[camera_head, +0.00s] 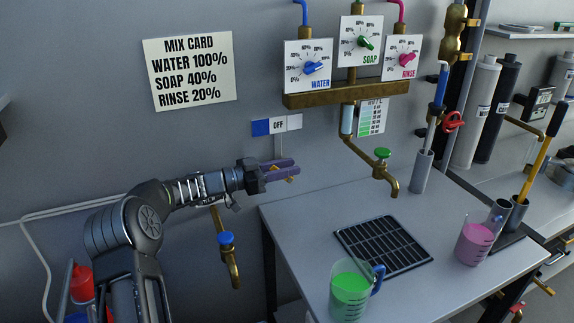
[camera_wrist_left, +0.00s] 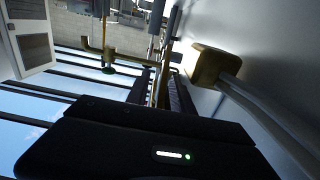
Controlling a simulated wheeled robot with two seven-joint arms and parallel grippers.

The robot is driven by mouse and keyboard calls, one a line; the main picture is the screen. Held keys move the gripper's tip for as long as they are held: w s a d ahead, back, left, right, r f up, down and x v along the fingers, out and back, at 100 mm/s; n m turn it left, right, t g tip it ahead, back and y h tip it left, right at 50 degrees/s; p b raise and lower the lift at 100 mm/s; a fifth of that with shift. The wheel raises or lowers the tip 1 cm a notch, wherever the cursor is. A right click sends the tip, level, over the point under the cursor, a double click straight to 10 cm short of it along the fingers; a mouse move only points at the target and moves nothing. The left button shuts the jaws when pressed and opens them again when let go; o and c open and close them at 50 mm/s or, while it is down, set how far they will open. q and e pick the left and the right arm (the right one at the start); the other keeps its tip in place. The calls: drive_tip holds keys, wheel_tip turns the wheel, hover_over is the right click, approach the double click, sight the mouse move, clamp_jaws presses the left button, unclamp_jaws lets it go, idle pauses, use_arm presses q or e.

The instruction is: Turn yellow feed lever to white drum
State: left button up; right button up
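My left gripper (camera_head: 294,171) reaches in from the left and is close to the grey wall, below the OFF plate. I cannot tell whether this is the feed lever or part of the gripper. In the left wrist view, a yellowish bar (camera_wrist_left: 163,90) shows in line with the gap between the dark fingers; contact is unclear. The white drum (camera_head: 475,112) stands upright at the back right, beside a black drum (camera_head: 498,108). My right gripper is out of view.
A green-filled beaker (camera_head: 350,294) and a pink-filled beaker (camera_head: 473,243) stand on the grey table (camera_head: 306,217) around a black grate (camera_head: 383,245). A brass tap (camera_head: 383,168) hangs above it. A blue-handled tap (camera_head: 228,255) is below my forearm. A yellow rod (camera_head: 540,163) stands at right.

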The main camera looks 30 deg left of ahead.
use_arm(q)
clamp_jaws()
idle(0.3)
idle(1.2)
